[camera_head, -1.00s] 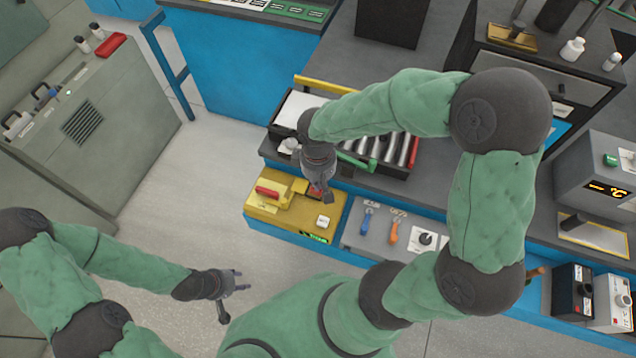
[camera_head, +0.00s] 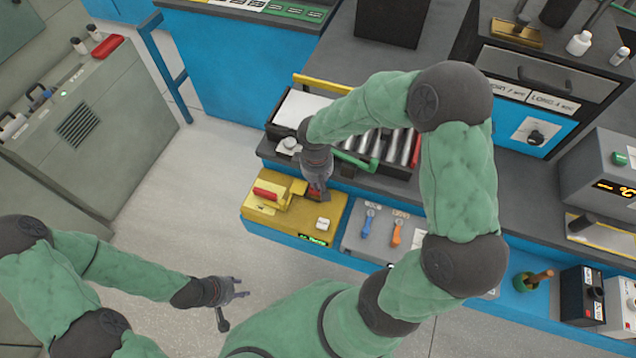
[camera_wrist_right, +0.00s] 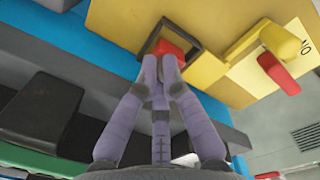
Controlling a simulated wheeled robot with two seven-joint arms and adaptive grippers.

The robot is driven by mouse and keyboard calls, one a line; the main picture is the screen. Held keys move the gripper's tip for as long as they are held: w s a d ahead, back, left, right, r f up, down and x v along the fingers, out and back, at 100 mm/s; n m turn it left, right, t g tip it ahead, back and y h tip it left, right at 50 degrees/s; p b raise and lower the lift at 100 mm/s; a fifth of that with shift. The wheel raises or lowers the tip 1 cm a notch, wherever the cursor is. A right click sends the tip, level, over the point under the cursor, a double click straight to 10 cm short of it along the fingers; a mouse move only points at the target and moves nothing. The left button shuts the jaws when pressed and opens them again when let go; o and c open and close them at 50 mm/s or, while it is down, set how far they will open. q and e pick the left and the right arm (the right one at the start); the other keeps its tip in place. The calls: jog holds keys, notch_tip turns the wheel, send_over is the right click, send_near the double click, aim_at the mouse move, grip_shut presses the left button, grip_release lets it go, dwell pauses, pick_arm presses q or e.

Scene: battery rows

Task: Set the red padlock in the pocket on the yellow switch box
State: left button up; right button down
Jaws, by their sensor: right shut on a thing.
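The yellow switch box (camera_head: 285,222) sits low at the bench front, below my right gripper (camera_head: 320,190). In the right wrist view, the switch box (camera_wrist_right: 215,28) carries a dark-framed square pocket (camera_wrist_right: 147,46). My right gripper (camera_wrist_right: 164,62) is shut on the red padlock (camera_wrist_right: 166,47), at the pocket's opening. The padlock shows inside the frame's outline; the fingers hide its lower part, and I cannot tell how deep it sits. My left gripper (camera_head: 243,287) is open and empty over the floor, away from the box.
A red handle (camera_head: 266,193) stands on the switch box. A roller tray (camera_head: 400,150) lies behind. Open floor (camera_head: 190,190) lies to the left.

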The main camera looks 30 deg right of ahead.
jog(key=shift+f, duration=0.1)
jog(key=c, duration=1.4)
grip_release()
jog(key=shift+r, duration=0.3)
jog(key=shift+a+r+p, duration=0.2)
jog(key=shift+r+p, duration=1.75)
jog(key=shift+r, duration=3.9)
